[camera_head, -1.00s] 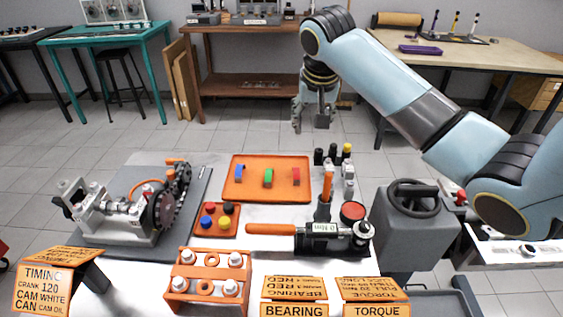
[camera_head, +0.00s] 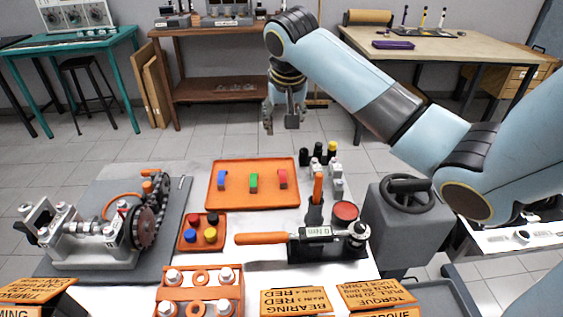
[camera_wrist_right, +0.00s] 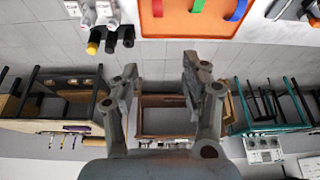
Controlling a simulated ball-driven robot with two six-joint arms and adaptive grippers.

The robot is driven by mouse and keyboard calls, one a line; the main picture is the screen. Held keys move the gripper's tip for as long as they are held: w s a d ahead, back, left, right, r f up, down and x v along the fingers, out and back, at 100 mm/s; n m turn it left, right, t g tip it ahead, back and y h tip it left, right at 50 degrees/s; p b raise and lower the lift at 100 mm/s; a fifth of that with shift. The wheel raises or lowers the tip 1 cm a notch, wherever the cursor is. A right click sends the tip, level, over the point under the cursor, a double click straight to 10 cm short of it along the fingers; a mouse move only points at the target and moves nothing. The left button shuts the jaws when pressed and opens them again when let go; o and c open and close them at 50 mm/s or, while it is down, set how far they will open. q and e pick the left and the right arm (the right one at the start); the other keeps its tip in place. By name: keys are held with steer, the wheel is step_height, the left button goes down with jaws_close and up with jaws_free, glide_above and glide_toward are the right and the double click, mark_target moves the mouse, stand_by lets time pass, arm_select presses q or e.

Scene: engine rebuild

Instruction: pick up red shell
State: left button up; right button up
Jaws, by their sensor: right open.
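The red shell (camera_head: 283,179) stands at the right end of an orange tray (camera_head: 237,202), beside a green shell (camera_head: 254,183) and a blue shell (camera_head: 222,180). In the right wrist view, the red shell (camera_wrist_right: 157,7) shows at the top edge, on the near part of the tray. My right gripper (camera_head: 280,126) hangs open and empty beyond the tray's far edge, above and behind it. Its open jaws (camera_wrist_right: 160,80) also show in the right wrist view with nothing between them. My left gripper is not in view.
Several dark, yellow and white-topped bottles (camera_head: 331,153) stand right of the tray.

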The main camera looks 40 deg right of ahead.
steer(key=b, duration=0.7)
glide_toward(282, 171)
steer(key=b+x, duration=0.1)
steer(key=x, duration=0.8)
steer(key=shift+c, duration=0.2)
jaws_close()
